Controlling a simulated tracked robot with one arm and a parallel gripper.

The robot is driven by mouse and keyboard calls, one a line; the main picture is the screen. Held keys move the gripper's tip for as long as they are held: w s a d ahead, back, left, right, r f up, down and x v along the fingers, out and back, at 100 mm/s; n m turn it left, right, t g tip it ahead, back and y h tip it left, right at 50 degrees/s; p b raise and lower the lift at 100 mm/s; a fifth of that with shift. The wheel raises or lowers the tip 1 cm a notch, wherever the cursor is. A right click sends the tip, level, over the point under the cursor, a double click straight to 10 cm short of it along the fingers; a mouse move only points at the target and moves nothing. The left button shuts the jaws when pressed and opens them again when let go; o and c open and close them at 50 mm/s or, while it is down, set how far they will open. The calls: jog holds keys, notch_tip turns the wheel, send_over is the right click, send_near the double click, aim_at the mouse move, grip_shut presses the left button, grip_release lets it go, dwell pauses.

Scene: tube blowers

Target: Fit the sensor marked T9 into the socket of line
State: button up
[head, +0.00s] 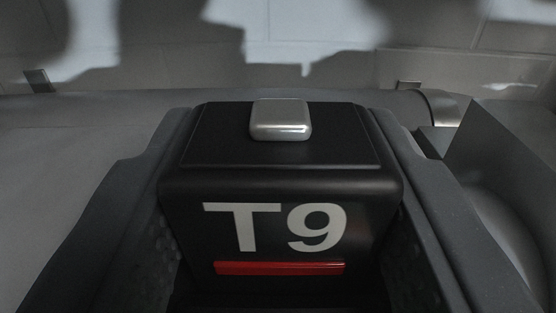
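The sensor marked T9 (275,187) is a black block with white lettering, a red bar below the letters and a small silver cap (280,120) on top. It fills the middle of the head view and stands upright. My gripper (283,240) has one dark finger on each side of the sensor, close against its sides. The fingers appear closed on it. The sensor's underside is out of the picture. No socket can be made out in this view.
A grey horizontal pipe (80,110) runs behind the sensor, with a collar (441,107) at the right. A dark angular block (505,150) stands at the right. A pale tiled wall (430,40) with shadows is behind.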

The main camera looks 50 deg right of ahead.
jog(key=shift+f, duration=0.2)
dwell(0.3)
jog(key=o, duration=1.2)
jog(key=shift+c, duration=0.2)
jog(key=p+v, duration=0.2)
jog(key=v, duration=1.1)
jog(key=shift+s+a, duration=0.3)
